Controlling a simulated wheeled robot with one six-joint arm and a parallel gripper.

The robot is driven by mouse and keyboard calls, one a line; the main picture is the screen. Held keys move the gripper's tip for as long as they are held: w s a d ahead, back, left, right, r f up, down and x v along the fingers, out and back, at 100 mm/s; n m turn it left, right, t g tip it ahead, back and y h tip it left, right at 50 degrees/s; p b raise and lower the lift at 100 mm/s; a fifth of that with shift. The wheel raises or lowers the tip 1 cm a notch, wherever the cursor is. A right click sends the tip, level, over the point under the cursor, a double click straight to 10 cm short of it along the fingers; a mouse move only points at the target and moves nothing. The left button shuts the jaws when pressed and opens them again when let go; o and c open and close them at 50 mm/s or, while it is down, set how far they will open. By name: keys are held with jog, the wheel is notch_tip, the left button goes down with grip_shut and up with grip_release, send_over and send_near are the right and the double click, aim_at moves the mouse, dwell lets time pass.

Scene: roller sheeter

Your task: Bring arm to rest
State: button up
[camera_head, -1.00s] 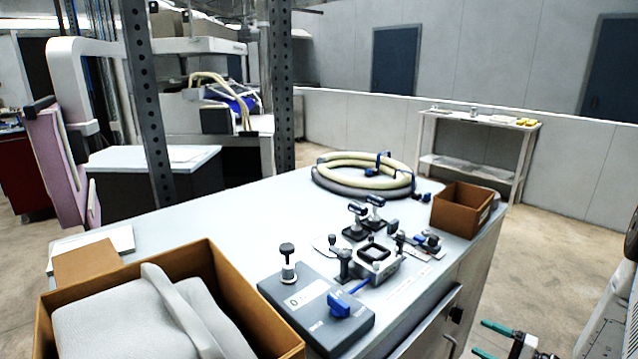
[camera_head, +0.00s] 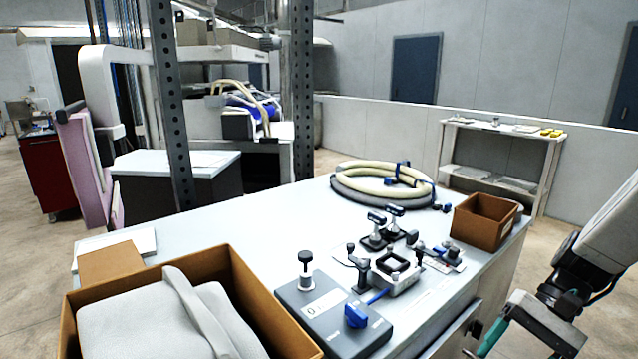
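My arm reaches into the lower right of the head view, with its dark wrist in front of the floor beyond the bench. My gripper (camera_head: 484,346) has teal fingers that point down and left, beside the right end of the bench (camera_head: 250,222). The fingers appear apart and I see nothing held between them. The lower part of the gripper is cut off by the bottom edge of the picture.
On the bench are an open carton (camera_head: 247,285) with grey padding, a control box (camera_head: 333,318) with a blue knob, small clamp fittings (camera_head: 398,268), a coiled hose (camera_head: 384,183) and a small brown box (camera_head: 485,222). A white shelf (camera_head: 500,150) stands behind. Floor right of the bench is clear.

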jog(key=s+a+r+n+t+h, duration=0.2)
jog(key=s+r+n+h, duration=0.1)
jog(key=s+r+h, duration=0.1)
jog(key=s+a+r+n+t+h, duration=0.3)
jog(key=s+r, duration=0.3)
jog(key=r, duration=0.3)
jog(key=shift+s+a+r+h, duration=0.25)
jog(key=shift+a+h, duration=0.1)
jog(key=shift+h, duration=0.05)
